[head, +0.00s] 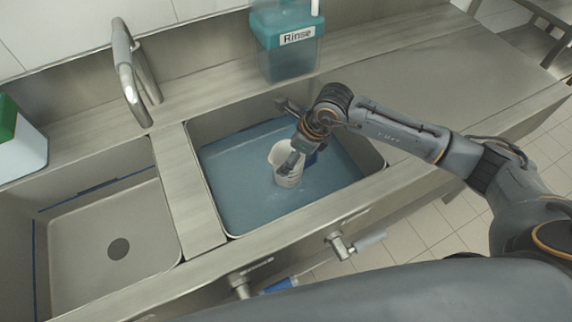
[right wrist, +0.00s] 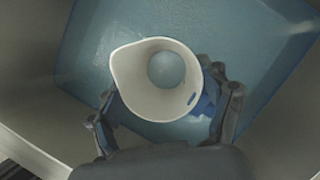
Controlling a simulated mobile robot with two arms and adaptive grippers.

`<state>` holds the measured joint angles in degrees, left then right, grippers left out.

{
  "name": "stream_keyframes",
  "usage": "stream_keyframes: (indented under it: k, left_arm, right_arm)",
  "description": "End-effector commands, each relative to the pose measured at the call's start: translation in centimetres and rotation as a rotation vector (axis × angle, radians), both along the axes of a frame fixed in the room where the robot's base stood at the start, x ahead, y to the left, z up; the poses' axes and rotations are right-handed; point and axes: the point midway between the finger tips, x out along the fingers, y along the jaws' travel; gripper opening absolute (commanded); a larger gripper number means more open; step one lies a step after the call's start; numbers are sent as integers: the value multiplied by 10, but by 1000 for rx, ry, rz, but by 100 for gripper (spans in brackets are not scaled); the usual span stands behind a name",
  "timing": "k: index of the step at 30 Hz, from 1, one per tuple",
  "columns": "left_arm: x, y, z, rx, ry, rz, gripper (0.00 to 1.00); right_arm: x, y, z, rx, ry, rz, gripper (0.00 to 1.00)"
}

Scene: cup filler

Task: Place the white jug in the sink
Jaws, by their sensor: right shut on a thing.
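The white jug (head: 287,179) is upright inside the right-hand basin, over the blue water. I cannot tell whether its base rests on the basin floor. My right gripper (head: 298,155) is shut on the jug, with one finger across its upper side. In the right wrist view, the jug's open mouth (right wrist: 128,86) faces the camera, with a bluish round area at its bottom and blue finger pads outside its wall. The sink has a water-filled basin (head: 228,190) and a dry basin (head: 90,262) to its left. My left gripper is out of view.
A curved metal tap (head: 126,75) stands behind the basins. A teal container labelled Rinse (head: 285,58) stands on the back ledge. A white and green container (head: 20,145) is at far left. The steel counter (head: 425,75) to the right is clear. Valves (head: 340,245) stick out in front.

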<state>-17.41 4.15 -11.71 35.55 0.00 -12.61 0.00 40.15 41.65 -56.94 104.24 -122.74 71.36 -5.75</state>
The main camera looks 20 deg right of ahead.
Motion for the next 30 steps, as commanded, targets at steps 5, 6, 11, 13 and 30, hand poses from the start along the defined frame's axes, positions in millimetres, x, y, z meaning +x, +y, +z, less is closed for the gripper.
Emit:
stream_keyframes:
  k: [5,6,11,13,30]
  left_arm:
    - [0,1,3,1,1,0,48]
    - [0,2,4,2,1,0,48]
    - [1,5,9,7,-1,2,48]
    - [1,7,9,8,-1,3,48]
    - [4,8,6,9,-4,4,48]
  right_arm:
    - [0,0,-14,1,1,-1,36]
    - [0,0,-17,1,1,-1,36]
    - [0,0,-40,1,4,-2,36]
    - [0,0,-47,0,1,-2,36]
    - [0,0,-51,1,-1,-1,100]
